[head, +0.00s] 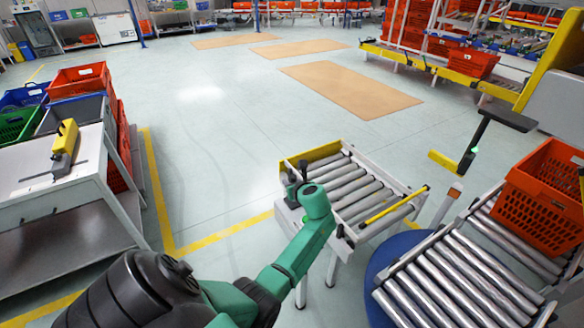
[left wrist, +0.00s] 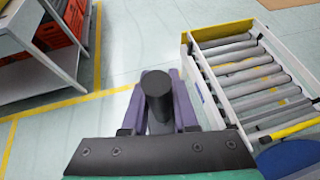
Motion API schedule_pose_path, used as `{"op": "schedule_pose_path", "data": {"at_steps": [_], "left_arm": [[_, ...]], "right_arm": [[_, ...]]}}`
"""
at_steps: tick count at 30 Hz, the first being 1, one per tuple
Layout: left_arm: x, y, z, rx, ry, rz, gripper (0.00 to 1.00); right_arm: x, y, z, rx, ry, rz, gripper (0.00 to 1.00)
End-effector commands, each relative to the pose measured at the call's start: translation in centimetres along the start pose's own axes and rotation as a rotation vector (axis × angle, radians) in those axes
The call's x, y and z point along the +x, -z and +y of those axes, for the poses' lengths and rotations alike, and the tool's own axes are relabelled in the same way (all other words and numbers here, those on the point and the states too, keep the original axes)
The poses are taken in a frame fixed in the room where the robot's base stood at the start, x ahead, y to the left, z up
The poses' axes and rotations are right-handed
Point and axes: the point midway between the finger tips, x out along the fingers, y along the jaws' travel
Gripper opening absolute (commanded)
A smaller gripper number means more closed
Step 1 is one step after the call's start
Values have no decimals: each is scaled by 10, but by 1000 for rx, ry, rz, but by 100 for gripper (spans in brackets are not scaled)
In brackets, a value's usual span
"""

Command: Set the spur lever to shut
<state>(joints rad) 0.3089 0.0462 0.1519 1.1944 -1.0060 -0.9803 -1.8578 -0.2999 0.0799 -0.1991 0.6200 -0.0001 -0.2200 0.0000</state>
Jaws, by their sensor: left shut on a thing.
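My left gripper (head: 293,188) is at the near left corner of the short roller spur (head: 372,190) in the head view. In the left wrist view the gripper (left wrist: 160,112) is shut on a dark round lever handle (left wrist: 157,88), whose rounded top shows between the two purple-grey fingers. The lever's base and pivot are hidden by the gripper and arm, so its set position cannot be told. My right gripper is in neither view.
A yellow bar (head: 394,210) lies across the spur's right end. A second roller conveyor (head: 455,275) with an orange tote (head: 546,200) stands at right. A grey bench (head: 60,190) and stacked totes stand at left. Open floor lies behind the spur.

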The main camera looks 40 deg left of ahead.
Motion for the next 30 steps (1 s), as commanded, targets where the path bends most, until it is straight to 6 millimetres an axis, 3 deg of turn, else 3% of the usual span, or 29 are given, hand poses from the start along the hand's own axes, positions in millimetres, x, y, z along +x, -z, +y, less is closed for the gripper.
{"op": "schedule_pose_path", "data": {"at_steps": [13, 14, 15, 16, 26, 30], "left_arm": [[2, 3, 1, -2, -1, 19, 0], [2, 3, 1, -2, -1, 19, 35], [2, 3, 1, -2, -1, 19, 50], [2, 3, 1, -2, 0, 19, 57], [0, 1, 0, -2, 2, 14, 57], [-16, 0, -1, -2, 3, 13, 57]], "right_arm": [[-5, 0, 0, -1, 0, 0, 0], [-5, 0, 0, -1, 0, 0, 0], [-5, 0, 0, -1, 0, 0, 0], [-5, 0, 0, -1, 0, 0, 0], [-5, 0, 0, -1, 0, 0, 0], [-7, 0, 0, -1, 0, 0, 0]]}}
